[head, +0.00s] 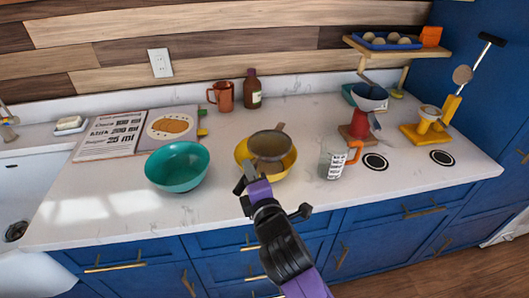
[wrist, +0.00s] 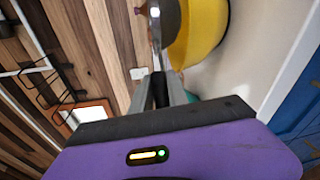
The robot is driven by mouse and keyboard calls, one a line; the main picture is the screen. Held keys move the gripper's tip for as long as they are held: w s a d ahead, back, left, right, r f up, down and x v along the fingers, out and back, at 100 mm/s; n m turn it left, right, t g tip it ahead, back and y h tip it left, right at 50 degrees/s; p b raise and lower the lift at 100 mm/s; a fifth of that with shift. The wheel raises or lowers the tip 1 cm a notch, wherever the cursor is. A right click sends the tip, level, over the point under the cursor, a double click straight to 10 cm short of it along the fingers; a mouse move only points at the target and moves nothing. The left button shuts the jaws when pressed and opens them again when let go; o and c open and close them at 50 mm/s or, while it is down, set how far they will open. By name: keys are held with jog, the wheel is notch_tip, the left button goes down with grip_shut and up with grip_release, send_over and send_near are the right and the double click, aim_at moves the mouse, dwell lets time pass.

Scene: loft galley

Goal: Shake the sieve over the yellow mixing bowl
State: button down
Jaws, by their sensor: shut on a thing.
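The yellow mixing bowl (head: 285,171) stands on the counter in the middle of the head view. The sieve (head: 271,145), a round brownish pan with a short tab at its far side, is above the bowl and covers much of its opening. My gripper (head: 249,184) is at the near left of the bowl, shut on the sieve's handle. In the wrist view the handle (wrist: 155,40) runs up between the fingers to the sieve (wrist: 171,18), with the yellow bowl (wrist: 205,38) beyond. What lies inside the sieve and bowl cannot be made out.
A teal bowl (head: 177,167) stands just left. A measuring cup (head: 331,165) with an orange handle stands close on the right. A brown bottle (head: 252,90) and copper mug (head: 222,96) stand behind. A propped recipe book (head: 112,137) is at left. The front counter strip is clear.

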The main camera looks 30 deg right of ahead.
jog(key=shift+s+d+r, duration=0.15)
jog(key=shift+s, duration=0.1)
jog(key=shift+w+r+p, duration=0.1)
jog(key=shift+w+p, duration=0.1)
jog(key=shift+p, duration=0.65)
jog(key=shift+s, duration=0.25)
jog(key=shift+w+a+f, duration=0.2)
jog(key=shift+w+a, duration=0.35)
jog(key=shift+w, duration=0.25)
jog(key=shift+r, duration=0.1)
